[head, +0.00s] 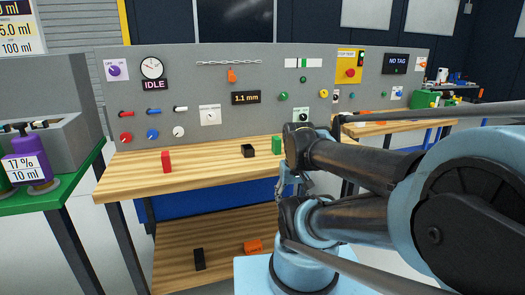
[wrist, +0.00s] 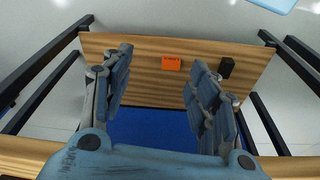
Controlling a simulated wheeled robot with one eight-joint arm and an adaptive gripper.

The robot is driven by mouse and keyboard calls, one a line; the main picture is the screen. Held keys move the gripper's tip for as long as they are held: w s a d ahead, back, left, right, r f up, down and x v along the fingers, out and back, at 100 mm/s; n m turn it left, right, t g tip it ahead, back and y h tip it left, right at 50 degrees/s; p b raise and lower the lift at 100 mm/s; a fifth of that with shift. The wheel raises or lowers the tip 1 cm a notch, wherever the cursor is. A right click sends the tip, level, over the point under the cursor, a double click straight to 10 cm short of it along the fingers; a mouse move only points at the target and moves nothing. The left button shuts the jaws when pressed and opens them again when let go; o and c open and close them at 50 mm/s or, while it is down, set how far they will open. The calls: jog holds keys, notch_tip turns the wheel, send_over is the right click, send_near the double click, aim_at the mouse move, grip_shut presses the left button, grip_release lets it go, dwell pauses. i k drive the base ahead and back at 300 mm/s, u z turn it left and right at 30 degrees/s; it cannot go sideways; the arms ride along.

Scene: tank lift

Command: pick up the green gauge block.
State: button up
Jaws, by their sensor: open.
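The green gauge block (head: 277,144) stands upright on the wooden workbench top, just left of my arm in the head view. It does not show in the wrist view. My gripper (wrist: 158,62) is open, its two fingers spread with nothing between them. In the head view my gripper (head: 290,182) shows only in part, near the bench's front edge, below the green block in the picture. My arm links hide much of it.
A red block (head: 167,161) and a black open box (head: 248,150) stand on the bench top. An orange block (head: 253,246) and a black block (head: 199,259) are on the lower shelf (wrist: 230,52). A grey control panel (head: 210,85) rises behind the bench.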

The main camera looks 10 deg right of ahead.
aim_at(277, 141)
jog(key=z, duration=1.15)
jog(key=k, duration=0.6)
jog(key=u, duration=0.4)
